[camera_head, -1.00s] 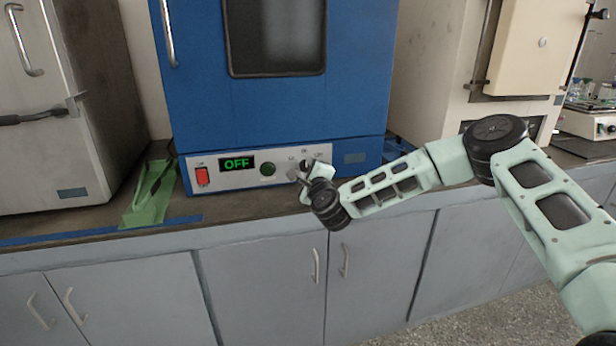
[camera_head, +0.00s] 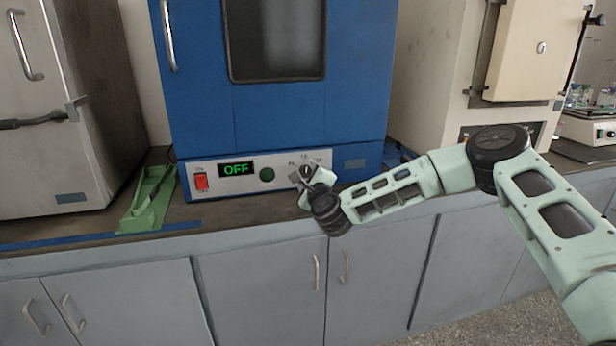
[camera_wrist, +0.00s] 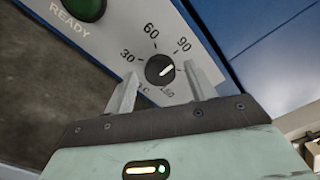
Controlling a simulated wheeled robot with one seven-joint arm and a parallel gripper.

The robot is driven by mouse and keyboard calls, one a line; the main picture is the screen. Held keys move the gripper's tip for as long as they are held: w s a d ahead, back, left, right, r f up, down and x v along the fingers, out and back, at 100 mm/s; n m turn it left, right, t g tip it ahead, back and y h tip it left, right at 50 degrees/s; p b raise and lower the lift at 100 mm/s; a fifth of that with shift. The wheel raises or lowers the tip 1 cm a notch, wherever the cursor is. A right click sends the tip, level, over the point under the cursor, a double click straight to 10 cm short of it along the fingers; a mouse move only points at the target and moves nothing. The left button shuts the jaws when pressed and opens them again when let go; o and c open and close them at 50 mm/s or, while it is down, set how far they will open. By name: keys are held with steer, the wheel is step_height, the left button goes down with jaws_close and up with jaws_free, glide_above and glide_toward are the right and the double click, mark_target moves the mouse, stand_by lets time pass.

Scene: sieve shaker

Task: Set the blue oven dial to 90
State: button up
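The blue oven (camera_head: 285,105) stands on the counter with a pale control panel along its bottom. Its black dial (camera_wrist: 160,69) shows in the wrist view with marks 30, 60 and 90 around it. In the head view my gripper (camera_head: 306,175) is at the panel's right part and partly hides the dial.
The panel has a red switch (camera_head: 201,182), a green display (camera_head: 236,169) reading OFF and a dark green READY light (camera_wrist: 86,8). A green tray-like object (camera_head: 150,200) lies left of the oven. A grey oven (camera_head: 75,110) and a beige one (camera_head: 440,75) flank it.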

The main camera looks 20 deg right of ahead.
steer(key=s, duration=1.7)
steer(key=shift+s+b, duration=0.2)
steer(key=shift+b, duration=0.1)
